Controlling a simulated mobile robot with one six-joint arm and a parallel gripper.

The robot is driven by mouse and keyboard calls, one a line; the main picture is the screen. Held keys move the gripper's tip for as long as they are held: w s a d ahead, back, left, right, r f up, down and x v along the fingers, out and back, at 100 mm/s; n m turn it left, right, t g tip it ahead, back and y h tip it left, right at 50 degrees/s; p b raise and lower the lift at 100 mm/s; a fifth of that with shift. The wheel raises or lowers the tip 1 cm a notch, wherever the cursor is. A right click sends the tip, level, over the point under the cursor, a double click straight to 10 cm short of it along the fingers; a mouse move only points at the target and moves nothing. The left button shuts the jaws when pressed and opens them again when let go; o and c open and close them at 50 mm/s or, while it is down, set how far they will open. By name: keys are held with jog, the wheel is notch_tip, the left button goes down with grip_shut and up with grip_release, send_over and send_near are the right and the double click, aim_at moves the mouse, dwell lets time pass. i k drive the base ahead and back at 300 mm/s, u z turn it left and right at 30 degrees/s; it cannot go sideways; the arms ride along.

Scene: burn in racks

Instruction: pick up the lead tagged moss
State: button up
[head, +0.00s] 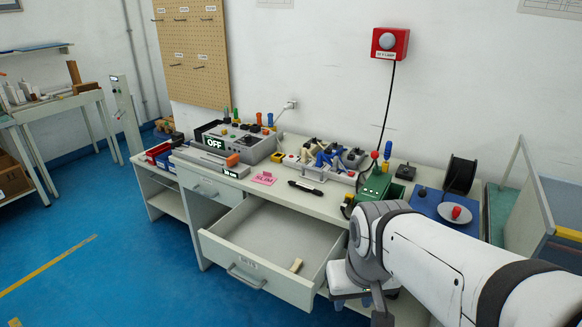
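No lead with a readable "moss" tag shows; the tags are too small to read. Several coloured lead ends stand at the back of a grey box marked OFF (215,143), among them a green one (226,115), orange ones and a blue one. Several blue, yellow and grey plugs (325,157) sit on a white strip (312,172). My gripper (354,301) hangs at the right by the drawer, partly hidden by my arm; its opening cannot be judged.
An open drawer (318,279) juts from the bench, with a small beige block (296,266) inside. A black marker (305,187) and pink card (264,178) lie on the bench top. A black cable reel (459,175) stands right. The blue floor at left is mostly clear.

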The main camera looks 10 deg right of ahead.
aim_at(303, 187)
jog(key=u, duration=0.05)
jog(key=i, duration=1)
jog(key=z, duration=0.05)
